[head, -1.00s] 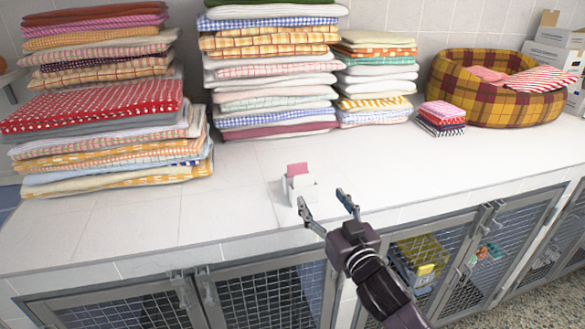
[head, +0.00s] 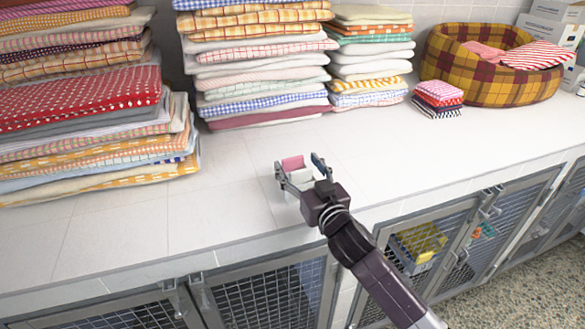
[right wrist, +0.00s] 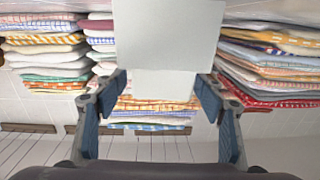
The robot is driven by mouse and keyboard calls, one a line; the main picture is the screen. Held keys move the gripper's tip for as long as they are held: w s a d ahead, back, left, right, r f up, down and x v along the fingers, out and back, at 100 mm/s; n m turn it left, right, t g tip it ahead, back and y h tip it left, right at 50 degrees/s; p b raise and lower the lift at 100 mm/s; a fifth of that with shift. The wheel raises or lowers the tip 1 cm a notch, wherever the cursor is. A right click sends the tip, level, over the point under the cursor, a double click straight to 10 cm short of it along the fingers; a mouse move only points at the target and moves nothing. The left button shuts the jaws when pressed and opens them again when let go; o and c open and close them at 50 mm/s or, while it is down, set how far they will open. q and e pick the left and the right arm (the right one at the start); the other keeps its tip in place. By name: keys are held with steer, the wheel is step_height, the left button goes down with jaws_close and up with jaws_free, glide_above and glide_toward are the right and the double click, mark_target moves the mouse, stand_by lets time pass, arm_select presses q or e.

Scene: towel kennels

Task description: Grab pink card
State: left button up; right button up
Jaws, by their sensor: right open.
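The pink card (head: 292,163) stands upright in a small white holder (head: 300,176) on the white counter. My right gripper (head: 298,165) is open, with its two fingers on either side of the card and holder in the head view. In the right wrist view, the white holder (right wrist: 172,35) fills the top middle, and my right gripper's blue-padded fingers (right wrist: 158,92) are spread apart on both sides of its lower part. The pink card cannot be made out in that view. I cannot tell whether the fingers touch the holder. My left gripper is not in view.
Tall towel stacks (head: 262,75) stand behind the holder, with another stack (head: 80,120) at the left. A small folded pile (head: 438,95) and a plaid pet bed (head: 490,95) are at the right. The counter (head: 120,225) around the holder is clear; mesh kennels lie below its front edge.

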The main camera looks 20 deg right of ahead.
mark_target(294, 159)
steer(key=w, duration=0.3)
steer(key=shift+a+r+p, duration=0.1)
steer(key=shift+a+p, duration=0.15)
steer(key=shift+p, duration=0.1)
steer(key=shift+w, duration=0.15)
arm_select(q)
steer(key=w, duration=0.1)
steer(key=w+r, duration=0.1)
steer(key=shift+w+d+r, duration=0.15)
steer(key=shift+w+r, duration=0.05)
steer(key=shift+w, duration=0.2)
arm_select(e)
steer(key=c, duration=0.8)
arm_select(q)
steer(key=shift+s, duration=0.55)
arm_select(e)
steer(key=c, duration=0.4)
